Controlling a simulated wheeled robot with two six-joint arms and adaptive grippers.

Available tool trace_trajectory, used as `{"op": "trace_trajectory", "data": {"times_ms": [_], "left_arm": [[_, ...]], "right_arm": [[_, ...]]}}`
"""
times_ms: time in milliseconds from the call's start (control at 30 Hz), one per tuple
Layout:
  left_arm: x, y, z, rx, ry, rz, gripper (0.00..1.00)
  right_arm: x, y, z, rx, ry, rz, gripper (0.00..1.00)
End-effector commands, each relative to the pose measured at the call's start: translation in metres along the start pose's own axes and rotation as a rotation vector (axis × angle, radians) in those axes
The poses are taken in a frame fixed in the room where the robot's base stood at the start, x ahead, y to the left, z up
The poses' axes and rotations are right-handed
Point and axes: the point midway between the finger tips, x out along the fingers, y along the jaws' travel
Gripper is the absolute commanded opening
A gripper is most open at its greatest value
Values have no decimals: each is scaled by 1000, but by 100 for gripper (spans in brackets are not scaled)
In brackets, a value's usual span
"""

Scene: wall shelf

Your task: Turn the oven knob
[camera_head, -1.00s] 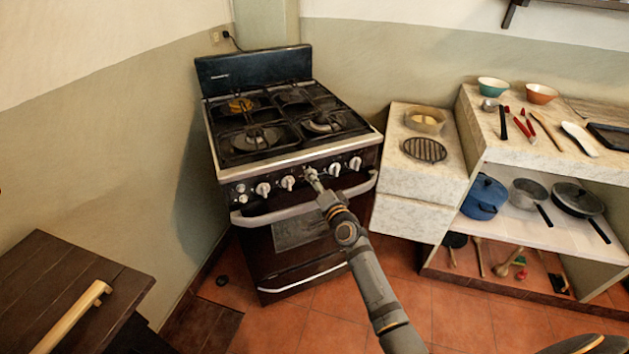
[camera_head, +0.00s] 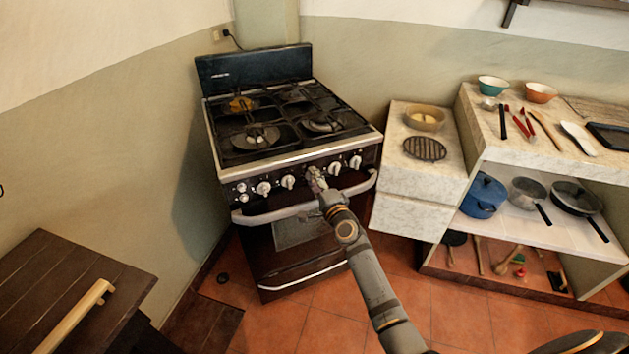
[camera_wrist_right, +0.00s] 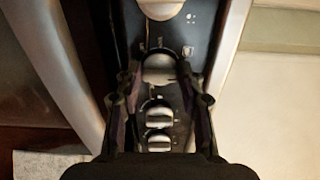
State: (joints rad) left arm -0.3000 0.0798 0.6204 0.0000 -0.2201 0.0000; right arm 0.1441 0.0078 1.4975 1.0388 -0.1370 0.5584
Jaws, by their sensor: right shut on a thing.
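The black oven (camera_head: 300,235) stands against the back wall, with a row of light knobs on its front panel (camera_head: 273,180). My right gripper (camera_head: 315,172) is at the middle of this row and covers the knob there. In the right wrist view, the fingers of my right gripper (camera_wrist_right: 160,88) lie on both sides of a pale knob (camera_wrist_right: 158,68) and are shut on it. Other knobs show there, one farther up (camera_wrist_right: 160,9) and two nearer (camera_wrist_right: 157,113). My left gripper is not in view.
The oven handle (camera_head: 270,215) runs just below the knobs, close under my right wrist. A stone counter (camera_head: 390,160) stands right of the oven, with a shelf of pots beyond it. A dark wooden cabinet (camera_head: 65,270) is at the lower left. Tiled floor lies open in front.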

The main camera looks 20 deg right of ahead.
Motion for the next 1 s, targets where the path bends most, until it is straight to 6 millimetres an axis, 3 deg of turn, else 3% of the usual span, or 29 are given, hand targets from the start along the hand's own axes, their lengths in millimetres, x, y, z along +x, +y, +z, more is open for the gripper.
{"op": "trace_trajectory", "data": {"times_ms": [233, 267, 400, 767, 867, 1000], "left_arm": [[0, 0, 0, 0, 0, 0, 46], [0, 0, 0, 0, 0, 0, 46], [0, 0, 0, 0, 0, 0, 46], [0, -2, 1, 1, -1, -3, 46], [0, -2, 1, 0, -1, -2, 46], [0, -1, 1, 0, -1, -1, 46]], "right_arm": [[0, 1, 0, 3, 0, 2, 7], [0, 1, 0, 3, 0, 2, 40], [0, 1, 0, 2, 0, 2, 59], [-4, 1, 0, 1, 0, 1, 60], [-18, 2, 0, 0, 0, 2, 60], [-53, 2, 0, -2, 0, 4, 60]]}}
